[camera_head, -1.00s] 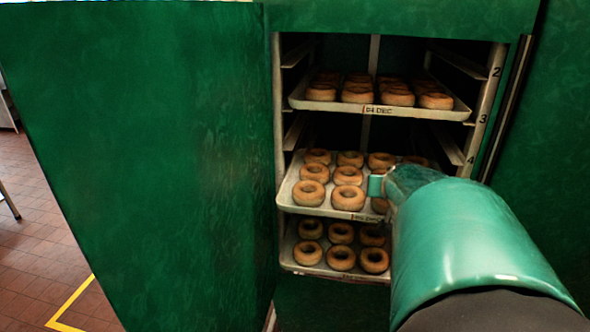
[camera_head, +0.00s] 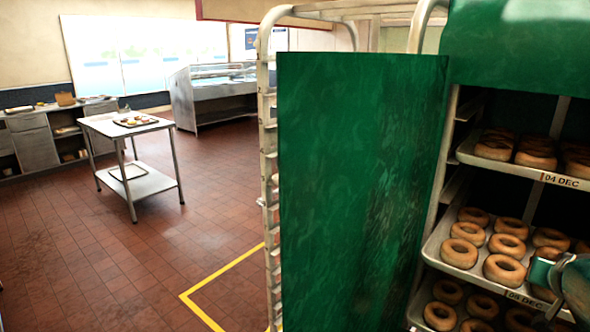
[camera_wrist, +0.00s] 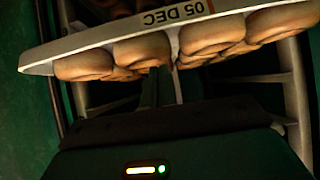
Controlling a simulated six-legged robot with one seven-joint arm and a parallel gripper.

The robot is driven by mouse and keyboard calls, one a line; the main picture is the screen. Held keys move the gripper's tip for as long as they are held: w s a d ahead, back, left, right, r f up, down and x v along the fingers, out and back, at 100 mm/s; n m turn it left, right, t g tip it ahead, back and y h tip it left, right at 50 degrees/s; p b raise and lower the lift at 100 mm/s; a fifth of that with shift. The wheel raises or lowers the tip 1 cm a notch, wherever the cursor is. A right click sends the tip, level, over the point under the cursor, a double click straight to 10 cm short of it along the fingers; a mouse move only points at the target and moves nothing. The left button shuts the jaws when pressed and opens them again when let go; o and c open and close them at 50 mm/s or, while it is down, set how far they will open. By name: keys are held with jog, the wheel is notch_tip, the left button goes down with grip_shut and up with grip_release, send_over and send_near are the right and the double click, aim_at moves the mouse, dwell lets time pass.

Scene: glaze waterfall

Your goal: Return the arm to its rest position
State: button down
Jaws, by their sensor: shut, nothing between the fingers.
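My gripper (camera_head: 540,272) shows at the right edge of the head view, in front of the middle tray of ring doughnuts. Most of my arm is out of that view. In the wrist view my gripper's fingers (camera_wrist: 160,85) are together with nothing between them. They point at a tray (camera_wrist: 105,42) labelled 05 DEC, which appears upside down. Doughnuts (camera_wrist: 140,50) show close around the fingertips; I cannot tell whether they touch.
A green-covered rack (camera_head: 360,190) holds the trays, including an upper one (camera_head: 520,170) labelled 04 DEC. A metal table (camera_head: 150,185) and a display counter (camera_head: 215,95) stand at the left and back. Tiled floor (camera_head: 120,260) between is clear, with yellow lines (camera_head: 225,282).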

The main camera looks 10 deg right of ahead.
jog(key=w+a+n+y, duration=0.2)
jog(key=a+n+y, duration=0.1)
jog(key=a, duration=0.9)
jog(key=w+a+n+y, duration=0.2)
jog(key=a, duration=1)
jog(key=s+a+f+n+g+y, duration=0.1)
jog(key=s+a, duration=0.3)
jog(key=a, duration=0.4)
jog(key=s+a+f+n+g+y, duration=0.1)
jog(key=s+a+f+n, duration=0.2)
jog(key=s+a, duration=0.2)
jog(key=a, duration=0.3)
jog(key=shift+a+y, duration=0.2)
jog(key=shift+y, duration=0.2)
jog(key=shift+s+f, duration=0.1)
